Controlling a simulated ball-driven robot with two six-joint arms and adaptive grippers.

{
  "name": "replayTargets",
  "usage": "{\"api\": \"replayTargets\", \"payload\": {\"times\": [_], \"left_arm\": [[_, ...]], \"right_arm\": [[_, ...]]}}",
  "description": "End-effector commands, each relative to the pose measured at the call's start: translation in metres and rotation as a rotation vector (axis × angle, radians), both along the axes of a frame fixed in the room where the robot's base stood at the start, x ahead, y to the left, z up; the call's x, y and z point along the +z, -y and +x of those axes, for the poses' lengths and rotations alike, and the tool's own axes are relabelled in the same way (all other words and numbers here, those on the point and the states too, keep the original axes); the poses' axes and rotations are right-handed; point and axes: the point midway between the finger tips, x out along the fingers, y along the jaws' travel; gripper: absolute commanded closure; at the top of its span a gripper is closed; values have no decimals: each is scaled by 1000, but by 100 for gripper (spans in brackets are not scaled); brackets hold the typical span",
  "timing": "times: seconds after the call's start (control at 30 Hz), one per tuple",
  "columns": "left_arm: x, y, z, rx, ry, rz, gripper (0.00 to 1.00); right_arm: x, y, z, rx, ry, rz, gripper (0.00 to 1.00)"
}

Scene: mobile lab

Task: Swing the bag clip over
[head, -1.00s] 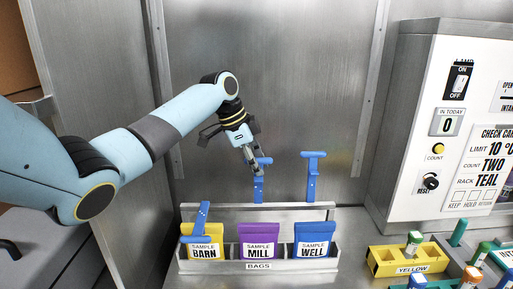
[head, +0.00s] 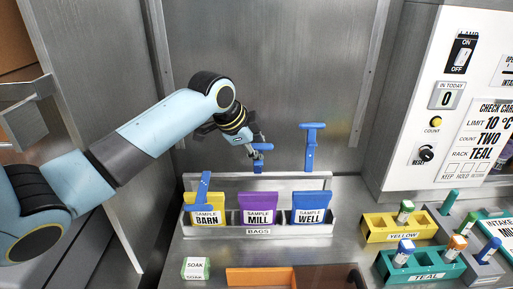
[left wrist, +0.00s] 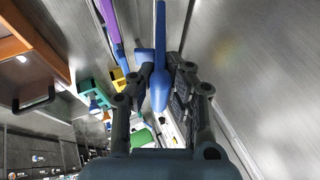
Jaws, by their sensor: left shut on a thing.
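Three blue bag clips are hinged at the back of the metal bag rack (head: 310,234). The middle clip (head: 263,166), behind the purple MILL bag (head: 257,202), is tilted partway forward. My left gripper (head: 257,150) is shut on its crossbar end. In the left wrist view the blue clip (left wrist: 158,85) lies between the fingers (left wrist: 158,68). The left clip (head: 204,185) lies over the yellow BARN bag (head: 207,204). The right clip (head: 310,150) stands upright behind the blue WELL bag (head: 311,202). My right gripper is not in view.
A white control panel (head: 410,120) stands at the right. Before it are a yellow rack (head: 375,234) and a teal rack (head: 440,270) with vials. A SOAK box (head: 196,268) and an orange tray (head: 260,278) lie in front. A metal wall is close behind the clips.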

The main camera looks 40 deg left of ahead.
Motion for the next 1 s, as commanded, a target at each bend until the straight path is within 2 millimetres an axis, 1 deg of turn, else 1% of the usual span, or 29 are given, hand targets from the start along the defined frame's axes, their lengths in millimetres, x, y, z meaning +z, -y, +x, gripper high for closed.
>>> {"api": "replayTargets", "payload": {"times": [0.1, 0.13, 0.33, 0.57, 0.67, 0.77, 1.0], "left_arm": [[0, 0, 0, 0, 0, -2, 100], [0, 0, 0, 0, 0, -2, 87], [0, 0, 0, 0, -1, -1, 61], [0, 0, 0, 0, -2, -1, 60], [4, -1, -2, 0, 0, 0, 60], [16, -2, -10, -1, 0, 2, 60], [50, -3, -33, -1, 0, 4, 60]], "right_arm": [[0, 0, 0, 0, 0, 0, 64], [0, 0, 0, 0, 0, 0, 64], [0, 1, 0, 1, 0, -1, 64], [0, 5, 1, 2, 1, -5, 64], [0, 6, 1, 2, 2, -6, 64], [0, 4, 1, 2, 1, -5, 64], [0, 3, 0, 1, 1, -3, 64]]}}
